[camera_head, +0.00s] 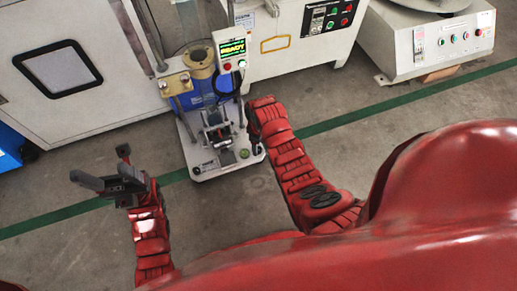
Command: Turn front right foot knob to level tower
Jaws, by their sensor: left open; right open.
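The tower (196,92) stands on the floor, with a pale base plate (205,172), metal posts and a lit display box (231,48) reading "READY". A small green round spot, possibly a bubble level (244,154), is near the plate's front right. The front right foot knob is not clearly visible; that corner lies beside my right forearm. My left gripper (104,167) is open and empty, left of the base plate and apart from it.
A white cabinet (110,85) with a dark-framed window stands left of the tower. A white machine with buttons (290,45) is behind it, and another control unit (430,45) is at the far right. A green line (395,102) crosses the concrete floor. Floor in front is clear.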

